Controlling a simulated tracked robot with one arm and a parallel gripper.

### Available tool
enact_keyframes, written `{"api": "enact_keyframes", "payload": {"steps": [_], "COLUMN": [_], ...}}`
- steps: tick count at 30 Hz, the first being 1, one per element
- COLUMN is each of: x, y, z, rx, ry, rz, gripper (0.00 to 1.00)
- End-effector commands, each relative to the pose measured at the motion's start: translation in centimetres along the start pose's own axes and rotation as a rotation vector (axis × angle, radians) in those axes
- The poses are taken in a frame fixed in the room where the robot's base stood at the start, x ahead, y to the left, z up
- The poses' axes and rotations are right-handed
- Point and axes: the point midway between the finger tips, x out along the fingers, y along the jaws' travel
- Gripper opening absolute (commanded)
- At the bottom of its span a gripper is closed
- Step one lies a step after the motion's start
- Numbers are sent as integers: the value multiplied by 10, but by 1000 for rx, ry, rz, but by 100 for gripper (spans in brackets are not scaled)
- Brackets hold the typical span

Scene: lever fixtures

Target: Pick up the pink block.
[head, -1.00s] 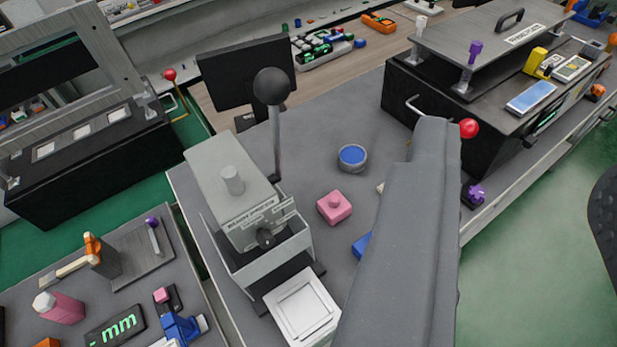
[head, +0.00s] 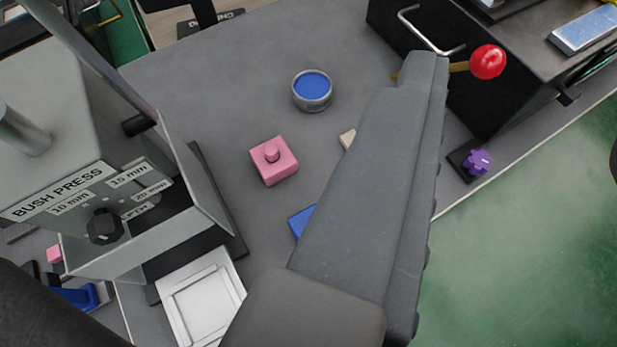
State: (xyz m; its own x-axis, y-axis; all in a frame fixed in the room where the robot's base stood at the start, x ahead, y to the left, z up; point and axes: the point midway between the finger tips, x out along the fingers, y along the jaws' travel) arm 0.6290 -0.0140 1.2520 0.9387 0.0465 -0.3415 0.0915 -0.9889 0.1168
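The pink block (head: 273,160) sits upright on the grey bench top, left of centre in the head view, with a small round knob on top. My gripper (head: 415,75) is the long grey shape coming up from the bottom, to the right of the block. Its far end is beyond the block in the picture and apart from it. I see it only from behind as one solid shape, so its fingers and what lies between them are hidden.
A round blue-topped cup (head: 312,90) stands behind the block. A blue piece (head: 301,221) and a cream piece (head: 347,138) are partly hidden by my gripper. The bush press (head: 120,200) is at left, a white tray (head: 200,300) in front. A red-knobbed lever (head: 488,62) is at right.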

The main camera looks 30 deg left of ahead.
Motion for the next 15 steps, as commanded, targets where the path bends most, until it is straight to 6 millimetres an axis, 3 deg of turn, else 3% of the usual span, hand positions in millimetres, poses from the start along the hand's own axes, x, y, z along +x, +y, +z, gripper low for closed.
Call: {"api": "enact_keyframes", "payload": {"steps": [1,6,10,15], "x": [26,93,130,153], "y": [-5,-34,-70,-120], "z": [20,89,146,208], "rx": [-16,-77,-102,-105], "ry": [-22,-50,-60,-47], "rz": [-27,-133,-240,-383], "gripper": [44,44,44,44]}}
